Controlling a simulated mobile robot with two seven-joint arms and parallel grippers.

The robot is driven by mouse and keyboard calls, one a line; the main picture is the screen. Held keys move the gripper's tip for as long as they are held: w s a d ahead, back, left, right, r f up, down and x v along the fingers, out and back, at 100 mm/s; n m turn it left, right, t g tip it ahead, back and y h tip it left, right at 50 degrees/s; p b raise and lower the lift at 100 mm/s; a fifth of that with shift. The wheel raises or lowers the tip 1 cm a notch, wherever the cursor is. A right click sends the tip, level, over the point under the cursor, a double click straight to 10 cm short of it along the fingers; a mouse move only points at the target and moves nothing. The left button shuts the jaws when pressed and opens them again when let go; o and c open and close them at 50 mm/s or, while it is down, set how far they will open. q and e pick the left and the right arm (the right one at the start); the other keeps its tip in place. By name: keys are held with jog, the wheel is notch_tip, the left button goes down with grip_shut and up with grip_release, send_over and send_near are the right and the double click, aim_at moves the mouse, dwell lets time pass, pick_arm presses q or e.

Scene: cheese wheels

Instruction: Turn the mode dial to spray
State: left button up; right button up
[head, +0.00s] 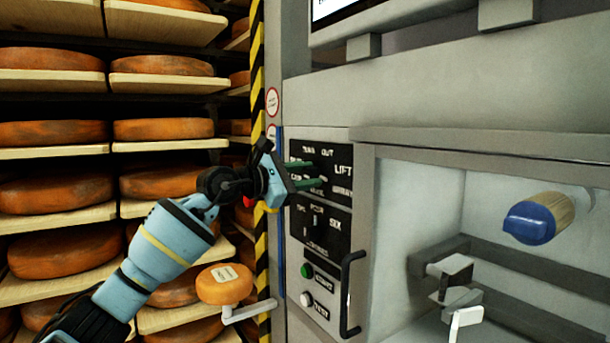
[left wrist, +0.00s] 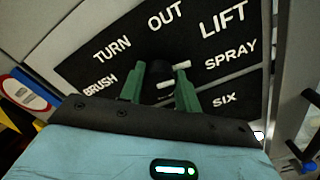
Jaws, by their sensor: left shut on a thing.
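The mode dial (left wrist: 160,70) is a dark knob on a black panel (left wrist: 100,62) with white words around it. TURN, OUT and LIFT run along the top, with BRUSH to the left and SPRAY (left wrist: 231,55) to the right. My left gripper (left wrist: 160,85) has its two green fingers on either side of the knob, shut on it. In the head view my left gripper (head: 312,175) reaches the panel from the left, and its fingers partly hide the dial. A short white mark shows between the fingers; I cannot tell for sure which word the dial points to. My right gripper is not in view.
A second dial (head: 317,220) with SIX beside it sits below. Lower are a green button (head: 307,270), a white button (head: 306,299) and a black handle (head: 350,295). An open bay with a blue-ended roller (head: 530,221) is at right. Cheese shelves (head: 60,215) fill the left.

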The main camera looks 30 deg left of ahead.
pick_arm(q)
jog(key=shift+m, duration=1.6)
jog(key=o, duration=1)
jog(key=shift+c, duration=0.2)
